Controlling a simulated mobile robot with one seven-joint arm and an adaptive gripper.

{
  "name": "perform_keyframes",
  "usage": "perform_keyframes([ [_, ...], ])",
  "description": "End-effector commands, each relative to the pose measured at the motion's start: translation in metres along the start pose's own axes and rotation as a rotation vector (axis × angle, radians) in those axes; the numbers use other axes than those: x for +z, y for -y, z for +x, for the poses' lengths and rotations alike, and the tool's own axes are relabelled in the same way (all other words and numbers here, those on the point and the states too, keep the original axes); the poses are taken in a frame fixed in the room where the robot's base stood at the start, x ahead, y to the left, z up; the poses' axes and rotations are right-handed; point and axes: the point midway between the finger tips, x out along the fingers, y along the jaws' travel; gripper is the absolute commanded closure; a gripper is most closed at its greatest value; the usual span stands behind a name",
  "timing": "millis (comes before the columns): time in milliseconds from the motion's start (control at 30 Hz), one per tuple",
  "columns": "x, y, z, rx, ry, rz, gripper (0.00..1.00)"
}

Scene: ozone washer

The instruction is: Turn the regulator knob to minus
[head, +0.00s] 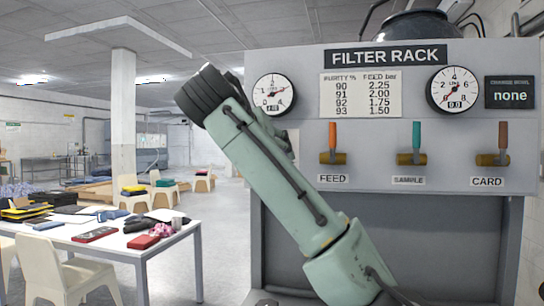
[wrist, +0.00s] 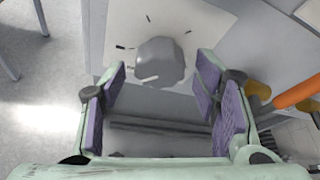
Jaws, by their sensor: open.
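The regulator knob (wrist: 160,60) is a grey, faceted knob on a white plate (wrist: 205,28) with several dark marks around it. A pale pointer line on the knob points to the left in the wrist view. I cannot read a plus or minus sign there. My gripper (wrist: 162,76) is open, with one purple-padded finger on each side of the knob. The fingertips flank the knob, with visible gaps on both sides; I see no clear contact. In the head view, my arm covers the knob and most of the gripper.
The filter rack (head: 449,62) has two round gauges, a purity table (head: 361,95) and a display reading "none" (head: 510,94). The orange-handled FEED lever (head: 333,140) is close right of my gripper. SAMPLE (head: 416,140) and CARD (head: 502,140) levers stand further right. A cluttered table stands left.

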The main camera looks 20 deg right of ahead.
Motion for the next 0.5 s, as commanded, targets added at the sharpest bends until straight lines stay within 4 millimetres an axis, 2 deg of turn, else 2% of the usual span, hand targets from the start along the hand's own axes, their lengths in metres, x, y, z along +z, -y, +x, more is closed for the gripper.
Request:
perform_keyframes([
  [300,0.001,0.0,-0.068,-0.001,0.005,-0.001,0.44],
  [500,0.001,0.002,-0.097,-0.001,0.007,-0.001,0.44],
])
